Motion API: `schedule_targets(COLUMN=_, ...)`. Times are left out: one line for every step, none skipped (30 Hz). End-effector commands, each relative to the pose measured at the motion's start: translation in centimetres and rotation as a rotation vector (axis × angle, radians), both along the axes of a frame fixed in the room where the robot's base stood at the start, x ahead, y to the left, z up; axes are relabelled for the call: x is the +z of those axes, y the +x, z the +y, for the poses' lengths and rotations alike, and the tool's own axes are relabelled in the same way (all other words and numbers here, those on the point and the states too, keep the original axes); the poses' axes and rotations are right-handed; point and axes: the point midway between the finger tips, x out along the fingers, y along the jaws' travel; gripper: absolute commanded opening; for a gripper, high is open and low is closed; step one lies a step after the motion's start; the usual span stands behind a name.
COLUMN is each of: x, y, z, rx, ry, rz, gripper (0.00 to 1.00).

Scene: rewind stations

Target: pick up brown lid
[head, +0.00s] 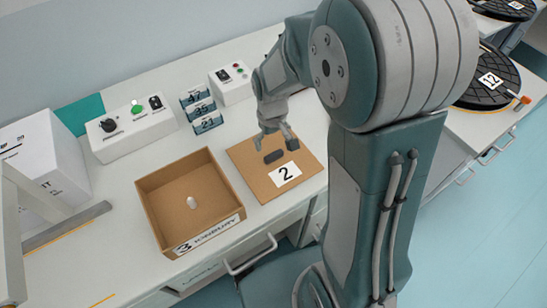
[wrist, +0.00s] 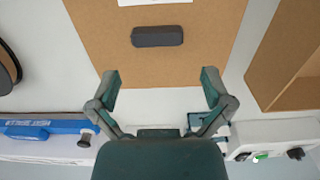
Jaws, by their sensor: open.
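The brown lid (head: 249,163) is a flat square panel lying on the white bench, with a white label reading 2. A dark grey bar (head: 274,156), which looks like its handle, sits near its middle. In the wrist view, the lid (wrist: 205,60) fills the upper middle and the dark bar (wrist: 158,36) lies crosswise ahead of the fingers. My gripper (head: 276,145) is over the back part of the lid, close to the bar. In the wrist view, my gripper (wrist: 160,76) is open and empty, and the bar is not between its fingertips.
An open brown box (head: 149,208) labelled 3 stands left of the lid, with a small white object (head: 191,202) inside. Behind are a white control box (head: 131,132), stacked dark holders (head: 201,110) and another control box (head: 232,82). Bare bench separates box and lid narrowly.

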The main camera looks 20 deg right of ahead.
Motion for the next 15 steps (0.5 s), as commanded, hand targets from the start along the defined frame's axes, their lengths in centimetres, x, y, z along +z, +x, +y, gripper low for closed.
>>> schedule_targets(x=-0.7, y=-0.1, z=0.0, rx=0.0, ry=0.0, rz=0.003, gripper=1.0)
schedule_targets(x=-0.9, y=-0.1, z=0.0, rx=0.0, ry=0.0, rz=0.003, gripper=1.0)
schedule_targets(x=-1.1, y=0.0, z=0.0, rx=0.0, ry=0.0, rz=0.001, gripper=1.0)
schedule_targets(x=-1.3, y=0.0, z=0.0, rx=-0.001, ry=0.0, rz=0.0, gripper=1.0)
schedule_targets(x=-1.5, y=-0.1, z=0.0, rx=-0.001, ry=0.0, rz=0.001, gripper=1.0)
schedule_targets(x=-1.9, y=-0.1, z=-0.1, rx=-0.001, ry=-0.001, rz=0.002, gripper=1.0)
schedule_targets(x=-2.3, y=-0.1, z=-0.1, rx=-0.001, ry=0.0, rz=0.002, gripper=1.0)
schedule_targets(x=-2.8, y=-0.2, z=-0.2, rx=-0.001, ry=0.0, rz=0.003, gripper=1.0)
schedule_targets(x=-3.4, y=-0.2, z=-0.2, rx=-0.001, ry=0.0, rz=0.004, gripper=1.0)
schedule_targets(x=-4.0, y=-0.3, z=-0.3, rx=-0.001, ry=0.0, rz=0.004, gripper=1.0)
schedule_targets(x=-4.4, y=-0.3, z=-0.4, rx=-0.001, ry=0.0, rz=0.005, gripper=1.0)
schedule_targets(x=-5.0, y=-0.3, z=-0.4, rx=-0.001, ry=0.0, rz=0.004, gripper=1.0)
schedule_targets(x=-5.4, y=-0.3, z=-0.3, rx=-0.001, ry=0.0, rz=0.004, gripper=1.0)
schedule_targets(x=-5.8, y=-0.3, z=-0.3, rx=-0.001, ry=0.0, rz=0.002, gripper=1.0)
schedule_targets(x=-6.1, y=-0.2, z=-0.3, rx=-0.001, ry=0.001, rz=0.001, gripper=1.0)
